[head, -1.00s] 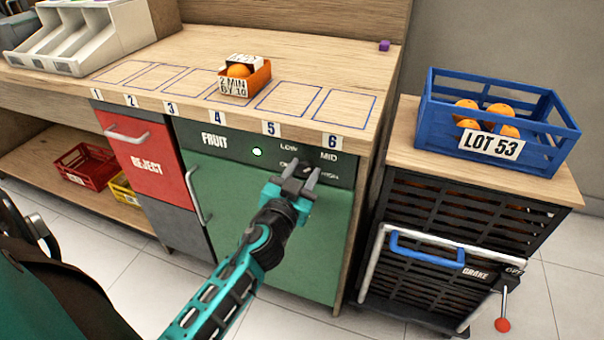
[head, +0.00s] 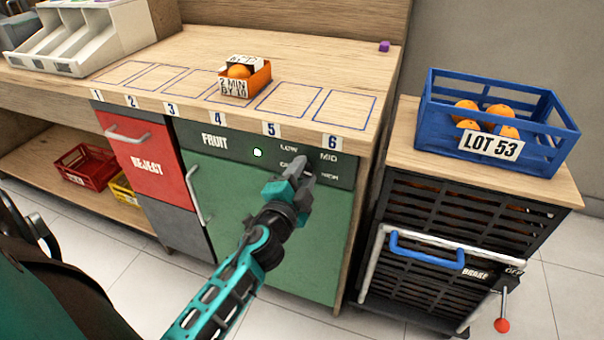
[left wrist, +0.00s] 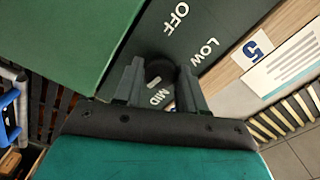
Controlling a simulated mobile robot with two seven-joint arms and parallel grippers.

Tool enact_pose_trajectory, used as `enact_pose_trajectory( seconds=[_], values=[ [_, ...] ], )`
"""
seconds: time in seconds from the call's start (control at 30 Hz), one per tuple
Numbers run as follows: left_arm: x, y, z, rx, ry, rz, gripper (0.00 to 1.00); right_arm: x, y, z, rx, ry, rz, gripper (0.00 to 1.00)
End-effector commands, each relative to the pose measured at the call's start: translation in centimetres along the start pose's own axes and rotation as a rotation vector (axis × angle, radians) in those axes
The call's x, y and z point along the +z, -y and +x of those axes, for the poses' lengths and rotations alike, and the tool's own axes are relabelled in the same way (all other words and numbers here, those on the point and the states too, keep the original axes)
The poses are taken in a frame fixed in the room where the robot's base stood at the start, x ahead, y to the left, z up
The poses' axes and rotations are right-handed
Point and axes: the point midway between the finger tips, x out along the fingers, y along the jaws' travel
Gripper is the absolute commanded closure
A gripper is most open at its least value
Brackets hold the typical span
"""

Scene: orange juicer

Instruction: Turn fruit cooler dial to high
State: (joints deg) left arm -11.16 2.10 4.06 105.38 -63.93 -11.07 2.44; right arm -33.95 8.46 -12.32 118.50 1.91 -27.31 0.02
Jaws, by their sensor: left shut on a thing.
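The fruit cooler (head: 270,235) is the green-fronted unit under the counter, with a dark panel marked FRUIT, OFF, LOW, MID and HIGH. My left gripper (head: 301,172) is at the panel's right part, among the labels, and hides the dial in the head view. In the left wrist view, the black round dial (left wrist: 158,68) sits between the two fingers of my left gripper (left wrist: 160,84), which is shut on it. OFF and LOW show beyond the fingers, and MID shows between them. The dial's pointer is not clear. My right gripper is not in view.
A door handle (head: 198,195) stands out at the cooler's left edge. A cart (head: 480,160) with a blue crate (head: 550,150) of oranges stands to the right. The counter (head: 320,65) holds a small orange box (head: 260,78).

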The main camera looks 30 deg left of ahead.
Motion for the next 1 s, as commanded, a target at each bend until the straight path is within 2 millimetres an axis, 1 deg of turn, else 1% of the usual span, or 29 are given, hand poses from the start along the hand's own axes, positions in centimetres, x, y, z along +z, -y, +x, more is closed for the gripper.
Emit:
enact_pose_trajectory(
  seconds=[0.1,0.3,0.8,0.83,1.0],
  values=[
    [-0.08,0.18,0.08,-0.004,-0.002,0.054,0.90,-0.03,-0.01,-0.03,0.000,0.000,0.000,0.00],
    [-0.08,0.18,0.08,-0.004,-0.002,0.107,0.90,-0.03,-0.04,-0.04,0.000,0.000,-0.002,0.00],
    [-0.09,0.20,0.09,-0.004,-0.003,0.124,0.90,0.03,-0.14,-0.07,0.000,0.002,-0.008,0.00],
    [-0.09,0.20,0.09,-0.004,-0.002,0.124,0.58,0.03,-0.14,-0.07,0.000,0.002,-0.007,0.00],
    [-0.06,0.14,0.06,-0.003,-0.002,0.122,0.42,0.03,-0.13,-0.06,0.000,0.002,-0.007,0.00]
  ],
)
